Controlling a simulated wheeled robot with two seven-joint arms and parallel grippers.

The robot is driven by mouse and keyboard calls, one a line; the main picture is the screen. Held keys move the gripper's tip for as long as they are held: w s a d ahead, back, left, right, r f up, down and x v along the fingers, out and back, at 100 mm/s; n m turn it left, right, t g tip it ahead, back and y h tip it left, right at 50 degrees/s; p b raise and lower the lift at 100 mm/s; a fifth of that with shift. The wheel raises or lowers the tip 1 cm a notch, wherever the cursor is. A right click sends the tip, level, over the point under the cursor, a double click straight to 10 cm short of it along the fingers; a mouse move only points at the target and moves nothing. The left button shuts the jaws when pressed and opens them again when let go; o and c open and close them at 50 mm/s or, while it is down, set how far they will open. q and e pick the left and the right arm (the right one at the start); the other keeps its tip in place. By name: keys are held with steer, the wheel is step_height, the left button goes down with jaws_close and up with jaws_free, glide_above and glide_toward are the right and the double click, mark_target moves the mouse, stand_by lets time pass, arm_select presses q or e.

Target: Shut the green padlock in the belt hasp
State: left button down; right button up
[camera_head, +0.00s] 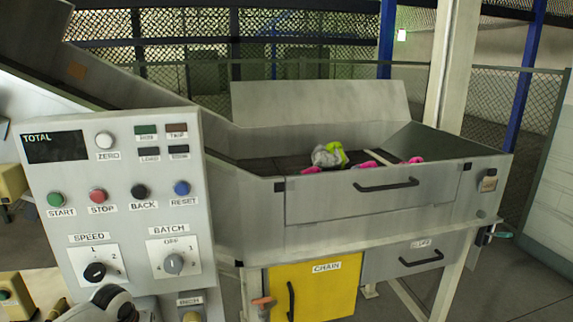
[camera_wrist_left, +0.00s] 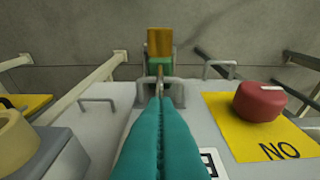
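In the left wrist view, a block with a green band (camera_wrist_left: 159,67) and an orange-brown end (camera_wrist_left: 159,42) looks like the green padlock. It sits against a grey bracket (camera_wrist_left: 176,92), which looks like the hasp. I cannot tell whether its shackle is closed. My left gripper (camera_wrist_left: 161,100) has its teal fingers together, their tips at the bracket. A thin brownish piece shows just beyond the tips; whether they pinch it is unclear. The head view shows neither gripper clearly.
A red knob (camera_wrist_left: 260,101) on a yellow plate is right of the fingers. Grey handles stand nearby.

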arm_select(q)
steer(key=shift+f, duration=0.2)
stand_by(0.3)
steer(key=shift+f+b, duration=0.65)
steer(key=shift+f, duration=0.35)
step_height(320, 180, up, 7)
steer(key=p, duration=0.7)
steer(key=shift+r, duration=0.1)
